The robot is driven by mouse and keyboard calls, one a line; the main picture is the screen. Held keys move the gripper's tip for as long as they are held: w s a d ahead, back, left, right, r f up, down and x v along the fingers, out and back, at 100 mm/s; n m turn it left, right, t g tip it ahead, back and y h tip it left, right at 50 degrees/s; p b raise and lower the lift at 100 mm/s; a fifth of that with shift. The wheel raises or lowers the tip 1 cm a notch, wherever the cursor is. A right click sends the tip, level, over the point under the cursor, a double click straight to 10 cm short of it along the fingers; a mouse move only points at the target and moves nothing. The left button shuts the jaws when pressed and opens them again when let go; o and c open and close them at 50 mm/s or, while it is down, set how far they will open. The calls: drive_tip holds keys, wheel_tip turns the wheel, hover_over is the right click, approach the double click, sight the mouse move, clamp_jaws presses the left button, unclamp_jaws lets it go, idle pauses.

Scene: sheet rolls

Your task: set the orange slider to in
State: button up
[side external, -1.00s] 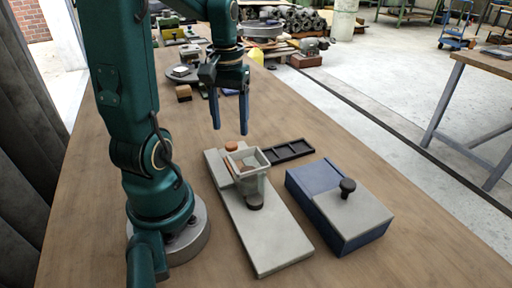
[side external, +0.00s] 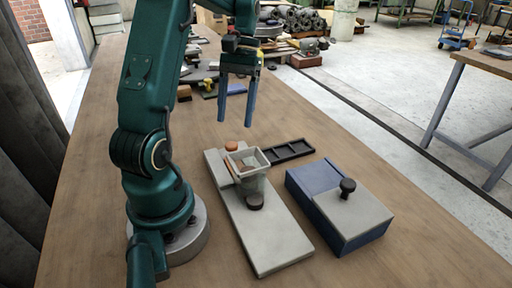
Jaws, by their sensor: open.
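The orange slider knob (side external: 231,146) shows as a small round orange cap at the far left end of a light grey board (side external: 270,233), just behind a clear square hopper (side external: 247,161). How far the slider is pushed in or out I cannot tell. A dark round piece (side external: 254,201) sits on the board at the near foot of the hopper. My gripper (side external: 236,118) hangs above and behind the hopper, fingers pointing down. It is open and empty, apart from the slider.
A blue box (side external: 311,178) with a grey lid and black knob (side external: 347,187) stands right of the board. A black compartmented tray (side external: 288,151) lies behind it. Assorted clutter fills the back of the table. The wooden table is clear in front.

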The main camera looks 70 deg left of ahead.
sight(232, 144)
drive_tip(key=shift+x, duration=2.85)
drive_tip(key=shift+w+a, duration=0.1)
clamp_jaws()
